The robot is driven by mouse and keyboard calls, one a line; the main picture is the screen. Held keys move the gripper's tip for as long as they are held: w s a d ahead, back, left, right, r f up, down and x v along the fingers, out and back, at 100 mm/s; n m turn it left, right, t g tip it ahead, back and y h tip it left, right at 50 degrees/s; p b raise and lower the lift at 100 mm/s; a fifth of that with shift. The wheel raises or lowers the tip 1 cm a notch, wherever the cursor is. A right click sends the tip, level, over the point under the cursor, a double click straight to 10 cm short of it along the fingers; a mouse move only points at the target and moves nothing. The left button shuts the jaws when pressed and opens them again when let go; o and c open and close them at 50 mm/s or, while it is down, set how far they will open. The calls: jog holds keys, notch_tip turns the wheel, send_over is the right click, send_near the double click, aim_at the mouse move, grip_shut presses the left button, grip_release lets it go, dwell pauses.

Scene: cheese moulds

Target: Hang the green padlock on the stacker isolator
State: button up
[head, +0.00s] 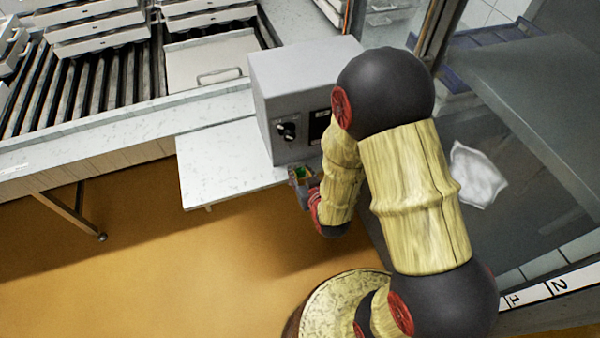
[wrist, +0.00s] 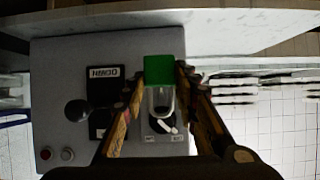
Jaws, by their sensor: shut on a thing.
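The green padlock (wrist: 164,70) is held between the two fingers of my gripper (wrist: 160,84), which is shut on it. Its pale U-shaped shackle (wrist: 153,98) points down in the wrist view. The shackle overlaps a dark rotary switch on a pale plate (wrist: 150,138), apparently the isolator; I cannot tell whether it touches or passes through anything there. In the head view my gripper (head: 302,187) is just in front of the grey control box (head: 290,85), low at its front, with a bit of green padlock (head: 301,173) showing. My arm hides part of the box.
A pale shelf (head: 225,165) lies under the box. A roller conveyor (head: 90,85) with metal moulds is at the left. The orange floor (head: 130,240) is clear.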

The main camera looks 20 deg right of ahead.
jog(key=shift+f, duration=0.3)
jog(key=shift+w, duration=0.1)
jog(key=shift+w+f+b, duration=0.3)
jog(key=shift+w+f, duration=0.05)
jog(key=shift+w, duration=1.3)
jog(key=shift+w+f+b, duration=0.25)
jog(key=shift+w+f, duration=0.05)
jog(key=shift+w, duration=1.35)
jog(key=shift+w+f+b, duration=0.3)
jog(key=shift+w+f, duration=0.05)
jog(key=shift+w, duration=1.3)
jog(key=shift+w, duration=0.1)
jog(key=o, duration=1.2)
jog(key=shift+o, duration=0.3)
